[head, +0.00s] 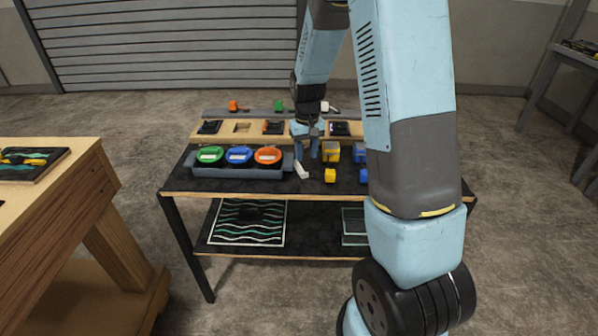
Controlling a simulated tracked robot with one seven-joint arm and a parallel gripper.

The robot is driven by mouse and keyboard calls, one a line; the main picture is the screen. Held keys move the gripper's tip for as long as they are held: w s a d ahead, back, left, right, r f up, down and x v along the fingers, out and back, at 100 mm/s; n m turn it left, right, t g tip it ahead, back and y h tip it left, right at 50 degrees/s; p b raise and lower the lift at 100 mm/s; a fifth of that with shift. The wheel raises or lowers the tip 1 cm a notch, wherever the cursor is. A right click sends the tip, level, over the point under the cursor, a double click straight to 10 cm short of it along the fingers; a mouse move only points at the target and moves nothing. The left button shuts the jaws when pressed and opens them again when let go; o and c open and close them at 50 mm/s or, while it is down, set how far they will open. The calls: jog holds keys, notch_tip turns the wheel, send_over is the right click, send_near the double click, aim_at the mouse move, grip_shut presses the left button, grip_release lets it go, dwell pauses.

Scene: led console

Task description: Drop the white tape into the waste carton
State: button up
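A small white piece (302,169), which may be the white tape, shows on or just above the dark tabletop, tilted, right of the row of round containers. My gripper (307,150) points down over the table, just above and beside this white piece. The fingers are small and dark here. I cannot tell whether they are open or shut, or whether they touch the white piece. I cannot make out a waste carton in this view; my arm covers the right part of the table.
A grey tray (236,173) holds green, blue and orange round containers. Yellow and blue blocks (330,175) stand right of my gripper. A wooden board (225,134) with dark devices lies behind. The lower shelf holds a wavy-patterned panel (232,235). A wooden bench (60,185) stands left.

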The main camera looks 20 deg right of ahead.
aim_at(299, 166)
jog(key=shift+w+a+f, duration=0.1)
jog(key=shift+f, duration=1.7)
jog(key=shift+w+a+f, duration=0.1)
jog(key=shift+f, duration=1.7)
jog(key=shift+c, duration=0.4)
grip_shut()
jog(key=shift+r, duration=0.1)
